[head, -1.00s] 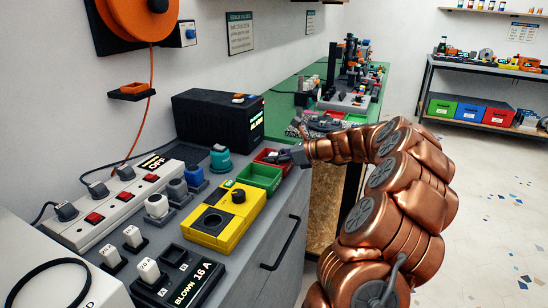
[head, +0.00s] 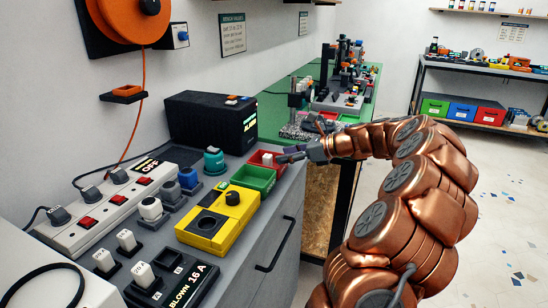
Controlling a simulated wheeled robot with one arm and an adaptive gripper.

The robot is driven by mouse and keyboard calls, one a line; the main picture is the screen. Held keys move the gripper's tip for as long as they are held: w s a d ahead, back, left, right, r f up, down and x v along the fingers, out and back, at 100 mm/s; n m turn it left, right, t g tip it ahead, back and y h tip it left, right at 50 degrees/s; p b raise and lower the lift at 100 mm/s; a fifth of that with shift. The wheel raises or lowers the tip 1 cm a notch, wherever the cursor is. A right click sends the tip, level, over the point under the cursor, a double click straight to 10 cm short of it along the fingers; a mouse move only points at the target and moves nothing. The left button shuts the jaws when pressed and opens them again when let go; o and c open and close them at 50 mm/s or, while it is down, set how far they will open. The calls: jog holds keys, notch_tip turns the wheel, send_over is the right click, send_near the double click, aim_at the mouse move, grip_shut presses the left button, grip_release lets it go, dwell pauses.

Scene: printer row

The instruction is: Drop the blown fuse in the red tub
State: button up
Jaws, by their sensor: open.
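The red tub (head: 280,169) stands on the grey bench top behind the green tub. A small white block (head: 267,158), which looks like a fuse, is in the red tub. My gripper (head: 284,156) is open beside it, at the tub's right side, and does not appear to hold it. The fingers are small and dark here, so the exact gap is hard to see. The black holder marked BLOWN 16 A (head: 186,287) is at the front, with a white fuse (head: 142,274) in its left part.
The green tub (head: 253,178) and a yellow box with a black knob (head: 222,218) stand in front of the red tub. A black power unit (head: 211,125) is behind. A white power strip (head: 105,207) and more fuses (head: 127,240) are at left.

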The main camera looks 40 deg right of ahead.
jog(key=v, duration=0.5)
dwell(0.9)
